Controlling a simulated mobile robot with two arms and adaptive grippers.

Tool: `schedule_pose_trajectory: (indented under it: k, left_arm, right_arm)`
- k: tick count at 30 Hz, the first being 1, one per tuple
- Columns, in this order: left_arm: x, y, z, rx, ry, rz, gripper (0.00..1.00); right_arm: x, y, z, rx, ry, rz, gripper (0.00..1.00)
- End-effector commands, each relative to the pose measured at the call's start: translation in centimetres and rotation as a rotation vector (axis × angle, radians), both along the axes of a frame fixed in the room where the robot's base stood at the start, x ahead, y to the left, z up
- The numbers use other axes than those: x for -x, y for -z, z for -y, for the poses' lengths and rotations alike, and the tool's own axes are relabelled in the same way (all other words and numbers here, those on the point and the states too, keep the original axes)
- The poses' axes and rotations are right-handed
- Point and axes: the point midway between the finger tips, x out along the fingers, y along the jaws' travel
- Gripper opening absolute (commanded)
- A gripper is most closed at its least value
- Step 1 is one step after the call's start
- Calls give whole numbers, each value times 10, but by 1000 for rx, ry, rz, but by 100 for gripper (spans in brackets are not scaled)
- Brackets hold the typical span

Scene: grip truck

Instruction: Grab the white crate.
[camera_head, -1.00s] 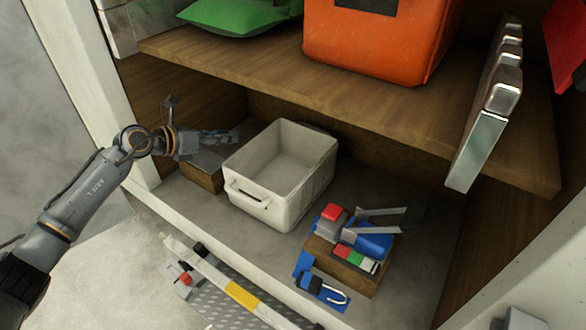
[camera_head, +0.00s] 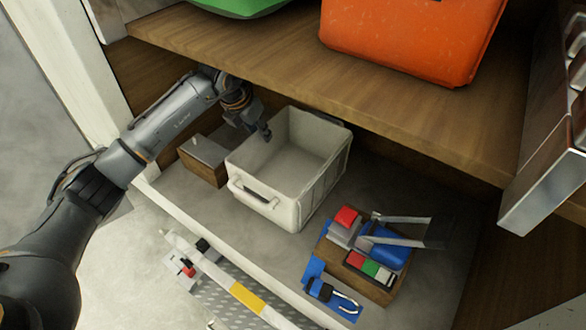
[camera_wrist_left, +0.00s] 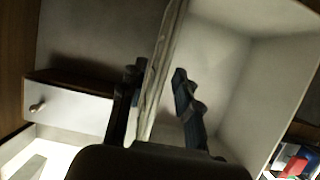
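The white crate (camera_head: 292,207) stands upright on the lower shelf, open at the top and empty, with a handle slot in its front wall. My left gripper (camera_head: 259,129) is at its left wall, reaching down from above. In the left wrist view, the crate's wall (camera_wrist_left: 160,75) passes between the two fingers of the left gripper (camera_wrist_left: 158,95). One finger is outside the wall and the other is inside the crate. The fingers are apart, with a gap showing between the inner finger and the wall. My right gripper is not in view.
A wooden box with a grey lid (camera_head: 206,152) stands just left of the crate. A wooden box of tools (camera_head: 352,275) stands to its right. The upper shelf (camera_head: 300,75) overhangs behind, bearing an orange case (camera_head: 415,35). A metal ramp (camera_head: 235,290) lies in front.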

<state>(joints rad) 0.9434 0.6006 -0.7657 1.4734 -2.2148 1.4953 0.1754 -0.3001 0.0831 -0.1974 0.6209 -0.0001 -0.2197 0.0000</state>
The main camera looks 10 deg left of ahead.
Motion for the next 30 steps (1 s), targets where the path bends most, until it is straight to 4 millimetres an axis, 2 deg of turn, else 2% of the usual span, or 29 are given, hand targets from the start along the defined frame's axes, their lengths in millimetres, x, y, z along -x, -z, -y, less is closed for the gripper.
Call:
schedule_pose_trajectory:
  k: [4, 9, 17, 22, 30]
  left_arm:
    - [-6, 18, 6, 1, 0, -6, 32]
    - [-13, 39, 8, 1, 1, -2, 32]
    - [-15, 43, 8, 1, 1, 1, 32]
    - [-15, 43, 8, 1, 1, 1, 0]
    - [-15, 42, 8, 1, 1, 1, 0]
  right_arm:
    - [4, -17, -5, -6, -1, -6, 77]
    - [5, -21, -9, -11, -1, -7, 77]
    - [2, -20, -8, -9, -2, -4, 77]
    - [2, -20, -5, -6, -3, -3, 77]
    - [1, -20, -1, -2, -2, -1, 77]
